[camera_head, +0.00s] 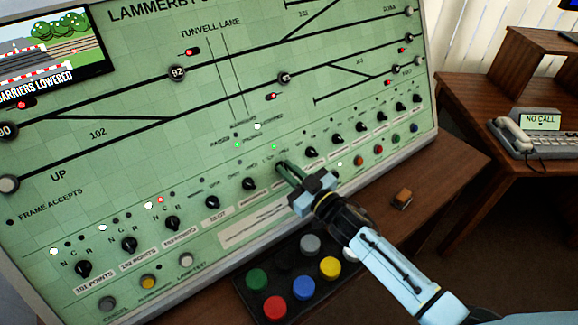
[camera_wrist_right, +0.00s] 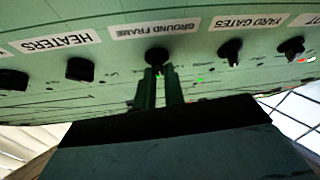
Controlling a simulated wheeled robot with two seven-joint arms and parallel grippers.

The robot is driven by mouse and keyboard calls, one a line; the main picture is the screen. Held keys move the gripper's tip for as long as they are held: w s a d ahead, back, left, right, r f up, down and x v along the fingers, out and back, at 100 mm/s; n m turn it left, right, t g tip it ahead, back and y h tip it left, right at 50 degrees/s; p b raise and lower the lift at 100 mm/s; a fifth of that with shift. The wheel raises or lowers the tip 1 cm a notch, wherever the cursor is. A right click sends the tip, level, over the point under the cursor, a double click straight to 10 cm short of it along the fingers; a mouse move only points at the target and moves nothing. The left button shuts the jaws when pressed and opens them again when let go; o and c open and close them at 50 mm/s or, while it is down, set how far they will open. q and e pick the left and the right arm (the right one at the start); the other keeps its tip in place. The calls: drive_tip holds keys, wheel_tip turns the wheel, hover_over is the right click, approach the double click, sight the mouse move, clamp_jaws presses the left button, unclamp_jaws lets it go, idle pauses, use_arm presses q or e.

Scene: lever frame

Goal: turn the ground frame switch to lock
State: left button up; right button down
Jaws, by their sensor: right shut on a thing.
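The ground frame switch (camera_wrist_right: 157,55) is a black rotary knob above its "GROUND FRAME" label on the green panel (camera_head: 60,150); the wrist view shows it upside down. My right gripper (camera_head: 284,167) reaches the panel from the lower right. Its two green-looking fingers (camera_wrist_right: 159,80) are shut on the knob, one on each side. In the head view the fingers largely hide the knob, and its pointer direction cannot be read. My left gripper is not in view.
The heaters knob (camera_wrist_right: 80,69) and yard gates knob (camera_wrist_right: 230,52) flank the switch closely. Below the panel, a black box with coloured buttons (camera_head: 275,306) and a small orange-brown block (camera_head: 402,199) lie on the wooden desk (camera_head: 440,165). A telephone (camera_head: 515,135) stands at right.

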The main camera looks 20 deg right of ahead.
drive_tip(key=n+g+y+p, duration=0.1)
drive_tip(key=n, duration=0.2)
drive_tip(key=n+g+y+p, duration=0.1)
drive_tip(key=n, duration=0.2)
drive_tip(key=shift+d+n+g+y, duration=0.1)
drive_tip(key=shift+n+g+y, duration=0.2)
drive_tip(key=shift+g+y, duration=0.1)
drive_tip(key=c, duration=1.5)
unclamp_jaws()
drive_tip(key=v, duration=1.3)
drive_tip(key=shift+d, duration=0.15)
